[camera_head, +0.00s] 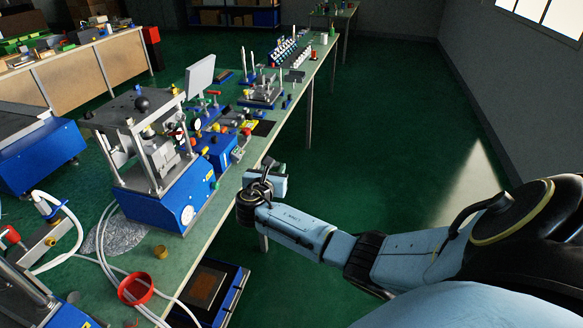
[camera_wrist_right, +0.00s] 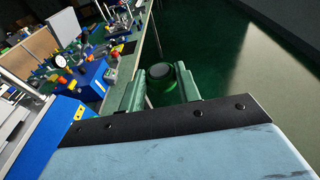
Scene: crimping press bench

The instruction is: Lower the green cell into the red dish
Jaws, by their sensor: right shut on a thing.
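The red dish (camera_head: 135,289) stands at the near left of the green bench top, with white tubes passing beside it. My right gripper (camera_head: 265,178) is over the bench's right edge, up and to the right of the dish and apart from it. In the right wrist view its two fingers (camera_wrist_right: 161,84) are closed on the green cell (camera_wrist_right: 160,89), a short round thing with a dark grey end. In the head view I cannot make out the cell at the gripper. The dish does not show in the wrist view. My left gripper is not in view.
A blue press (camera_head: 160,205) with a gauge stands left of my right gripper. A small brass cylinder (camera_head: 160,252) stands between the press and the dish. A blue-framed tray (camera_head: 212,290) lies below the bench edge. The floor to the right is clear.

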